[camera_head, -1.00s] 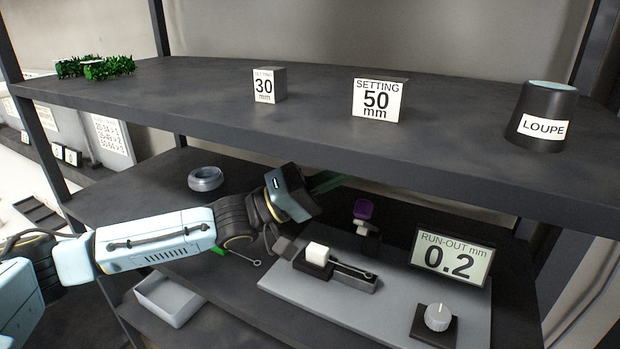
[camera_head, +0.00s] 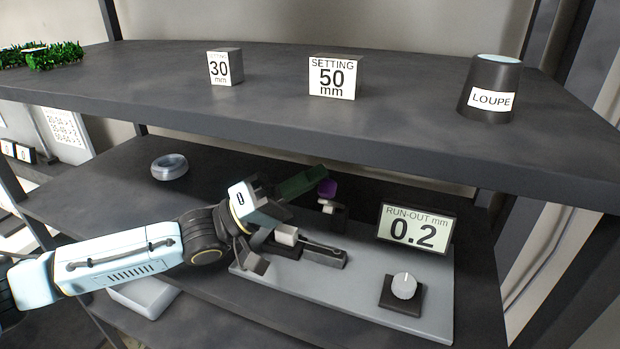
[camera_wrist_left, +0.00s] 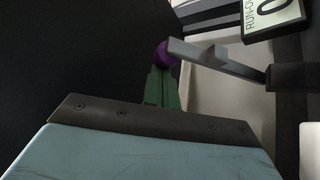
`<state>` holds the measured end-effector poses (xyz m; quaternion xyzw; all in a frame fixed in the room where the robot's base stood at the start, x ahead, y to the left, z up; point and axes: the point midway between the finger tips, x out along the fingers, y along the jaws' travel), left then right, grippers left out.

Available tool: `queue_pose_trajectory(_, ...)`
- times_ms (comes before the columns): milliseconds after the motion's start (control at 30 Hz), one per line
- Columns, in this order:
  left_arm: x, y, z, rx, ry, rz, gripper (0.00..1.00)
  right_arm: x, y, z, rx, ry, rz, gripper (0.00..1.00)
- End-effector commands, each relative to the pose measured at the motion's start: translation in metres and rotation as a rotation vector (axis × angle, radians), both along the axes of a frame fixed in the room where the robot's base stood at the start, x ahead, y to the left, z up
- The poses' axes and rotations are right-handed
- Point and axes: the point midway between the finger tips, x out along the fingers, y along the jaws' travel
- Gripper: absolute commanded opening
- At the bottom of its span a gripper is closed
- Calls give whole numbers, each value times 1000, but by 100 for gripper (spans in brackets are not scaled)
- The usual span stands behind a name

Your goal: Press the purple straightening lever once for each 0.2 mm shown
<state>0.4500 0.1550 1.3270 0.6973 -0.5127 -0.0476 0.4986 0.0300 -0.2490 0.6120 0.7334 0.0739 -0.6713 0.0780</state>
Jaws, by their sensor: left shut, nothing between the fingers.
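The purple lever knob (camera_head: 327,188) stands on a dark mount at the back of the grey base plate (camera_head: 410,317) on the lower shelf. My left gripper (camera_head: 316,174) is shut and empty, its green fingers reaching in from the left to the knob. In the left wrist view the purple knob (camera_wrist_left: 165,56) sits right at the tip of the green fingers (camera_wrist_left: 160,85), partly hidden; I cannot tell whether they touch. The display (camera_head: 415,229) at the right reads RUN-OUT mm 0.2. My right gripper is not in view.
A white block (camera_head: 287,235) and a dark fixture (camera_head: 324,255) stand in front of the lever. A round dial (camera_head: 403,286) is at the front right. A wire coil (camera_head: 170,167) lies at left. The upper shelf (camera_head: 420,120) overhangs, carrying setting blocks and the loupe (camera_head: 490,88).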

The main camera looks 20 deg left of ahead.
Motion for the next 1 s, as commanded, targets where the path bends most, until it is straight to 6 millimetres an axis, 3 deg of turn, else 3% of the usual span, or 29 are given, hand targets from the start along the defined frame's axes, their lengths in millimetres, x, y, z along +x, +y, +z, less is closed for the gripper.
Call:
queue_pose_trajectory(200, -13, 0, -20, -4, -89, -1, 0, 3, 0, -22, 0, -4, 0, 53)
queue_pose_trajectory(1000, -15, 0, -21, -3, -90, 0, 0, 2, 0, -19, 1, -4, -1, 53)
